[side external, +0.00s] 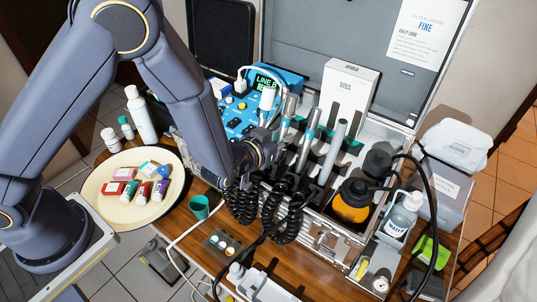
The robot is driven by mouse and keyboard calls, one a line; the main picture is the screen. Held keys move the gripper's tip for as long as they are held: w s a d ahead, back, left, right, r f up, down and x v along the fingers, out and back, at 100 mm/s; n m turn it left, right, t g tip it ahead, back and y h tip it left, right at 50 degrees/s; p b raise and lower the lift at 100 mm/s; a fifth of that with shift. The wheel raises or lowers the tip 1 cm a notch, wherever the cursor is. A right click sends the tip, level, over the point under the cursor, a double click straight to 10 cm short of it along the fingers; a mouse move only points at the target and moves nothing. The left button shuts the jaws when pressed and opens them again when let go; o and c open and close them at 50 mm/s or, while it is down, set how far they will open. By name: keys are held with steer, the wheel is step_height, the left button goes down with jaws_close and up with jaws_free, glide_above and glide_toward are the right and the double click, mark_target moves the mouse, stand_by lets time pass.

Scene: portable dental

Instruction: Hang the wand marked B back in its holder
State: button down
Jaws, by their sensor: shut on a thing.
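Several slim grey wands stand tilted in a row of holders in the open case. The leftmost wand (287,112) has a teal band, as does the middle wand (309,133). The right wand (333,151) looks plain grey. No letter B can be read on any of them. My gripper (264,150) is low at the left end of the row, close to the lower part of the leftmost wand. It is shut on what looks like a wand, but its fingertips and the held part are mostly hidden among dark parts. Black coiled cords (288,213) hang in front of the holders.
A blue control unit (233,117) with a green "LINE B" display is behind my gripper. A white box (349,92), an amber jar (352,200) and a water bottle (402,213) stand right. A plate (108,212) of small items and a green cup (200,206) are left.

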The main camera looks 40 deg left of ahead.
steer(key=c, duration=1)
jaws_free()
steer(key=shift+s, duration=0.1)
steer(key=v, duration=0.7)
steer(key=shift+s+r, duration=0.2)
steer(key=shift+s, duration=0.15)
steer(key=shift+a, duration=0.1)
steer(key=w+a+r+n, duration=0.15)
steer(key=a+r, duration=0.25)
steer(key=r, duration=0.4)
steer(key=a+r+n+t, duration=0.1)
steer(key=a+r+n, duration=0.1)
steer(key=a+r, duration=0.45)
steer(key=w+a+r+n, duration=0.1)
steer(key=a+r, duration=0.2)
steer(key=r, duration=0.6)
steer(key=s+a+f+m+g, duration=0.1)
steer(key=s+f+m+g, duration=0.1)
steer(key=s, duration=0.8)
steer(key=s+a+f+m+g, duration=0.2)
steer(key=s+f+g, duration=0.2)
steer(key=s+g, duration=0.3)
steer(key=s, duration=0.4)
steer(key=shift+f, duration=0.35)
